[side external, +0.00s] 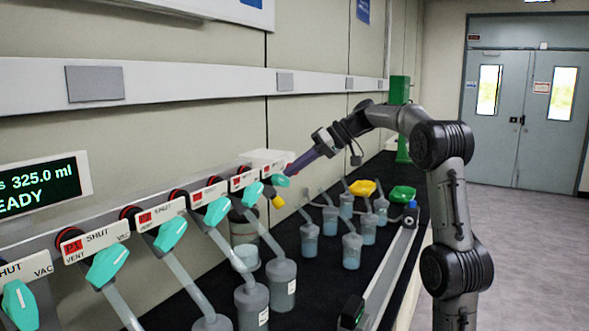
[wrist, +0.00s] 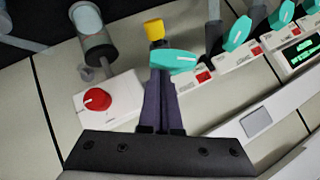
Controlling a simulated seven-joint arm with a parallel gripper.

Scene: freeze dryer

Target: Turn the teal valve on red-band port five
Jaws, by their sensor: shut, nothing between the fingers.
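The teal valve (side external: 281,181) at the far end of the row of red-marked plates sits right at the tip of my gripper (side external: 290,171). Its red label (side external: 267,170) is too small to read. In the wrist view this teal valve (wrist: 184,60) lies nearly level across the picture, while the neighbouring teal handles are tilted. My gripper (wrist: 159,78) is shut, with its dark purple fingers together and empty. The fingertips are at the handle's near edge; I cannot tell whether they touch it. A yellow cap (wrist: 154,30) shows just beyond the handle.
More teal handles (side external: 171,234) on red-labelled plates run toward the camera, with flasks hanging below. A white box with a red knob (wrist: 97,100) stands beside the valve. A green display (side external: 40,190) is on the left. Small flasks (side external: 352,247) and a yellow funnel (side external: 362,188) are on the bench.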

